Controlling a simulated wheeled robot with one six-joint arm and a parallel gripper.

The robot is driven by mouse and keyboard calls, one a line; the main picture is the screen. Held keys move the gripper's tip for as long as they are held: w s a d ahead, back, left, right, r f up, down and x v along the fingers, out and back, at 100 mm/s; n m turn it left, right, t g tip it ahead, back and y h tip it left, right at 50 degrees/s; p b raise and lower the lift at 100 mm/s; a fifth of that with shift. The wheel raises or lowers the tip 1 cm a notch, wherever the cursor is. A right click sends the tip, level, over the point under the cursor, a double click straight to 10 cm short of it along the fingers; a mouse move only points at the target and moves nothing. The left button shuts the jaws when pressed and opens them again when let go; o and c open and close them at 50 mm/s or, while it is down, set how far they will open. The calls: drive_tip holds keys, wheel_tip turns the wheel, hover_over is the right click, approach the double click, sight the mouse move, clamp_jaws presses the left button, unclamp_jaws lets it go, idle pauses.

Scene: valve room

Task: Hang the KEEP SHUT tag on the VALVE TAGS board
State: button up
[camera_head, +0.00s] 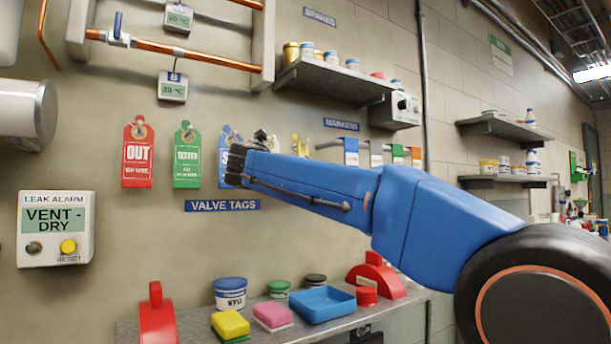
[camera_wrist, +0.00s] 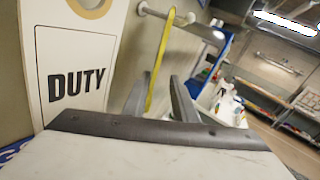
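A thin yellow strip (camera_wrist: 158,62), apparently a tag seen edge-on, reaches up across a pale peg (camera_wrist: 182,17) in the wrist view. Its lettering cannot be read. My gripper (camera_wrist: 160,82) has its fingers apart, one on each side of the strip's lower part; the strip is closer to the left finger. In the head view, yellow (camera_head: 295,143) shows just beyond my gripper (camera_head: 262,139), whose fingertips are mostly hidden. The VALVE TAGS sign (camera_head: 222,205) sits under red OUT (camera_head: 137,158), green TESTED (camera_head: 187,160) and partly covered blue (camera_head: 224,165) tags.
A white DUTY tag (camera_wrist: 80,75) is close on the left of the wrist view. A leak alarm box (camera_head: 56,229) is at left. Below is a bench with a blue tray (camera_head: 322,304), sponges and tubs. A MARKERS rail (camera_head: 350,146) lies right of my gripper.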

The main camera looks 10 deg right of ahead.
drive_tip(key=v, duration=1.7)
drive_tip(key=s+d+f+m+g+y, duration=0.2)
drive_tip(key=s+d+f+m, duration=0.15)
drive_tip(key=d+f, duration=0.4)
drive_tip(key=s+d+f+m+g+y, duration=0.1)
drive_tip(key=s+d+f+m+g, duration=0.25)
drive_tip(key=f, duration=0.65)
drive_tip(key=s+d+f+m+g+y, duration=0.1)
drive_tip(key=s+d+f+m+y, duration=0.2)
drive_tip(key=d+f, duration=0.55)
drive_tip(key=s+f+m+y, duration=0.2)
drive_tip(key=s+f+m, duration=0.4)
drive_tip(key=f, duration=0.3)
drive_tip(key=s+f+m+g+y, duration=0.1)
drive_tip(key=s+f+m+y, duration=0.1)
drive_tip(key=s+f+m, duration=0.5)
drive_tip(key=s+f+m+g+y, duration=0.1)
drive_tip(key=s+f+m+y, duration=0.1)
drive_tip(key=s+f+m, duration=0.5)
wheel_tip(320, 180, down, 6)
drive_tip(key=shift+s+a, duration=0.3)
drive_tip(key=shift+a, duration=0.1)
drive_tip(key=shift+d, duration=0.1)
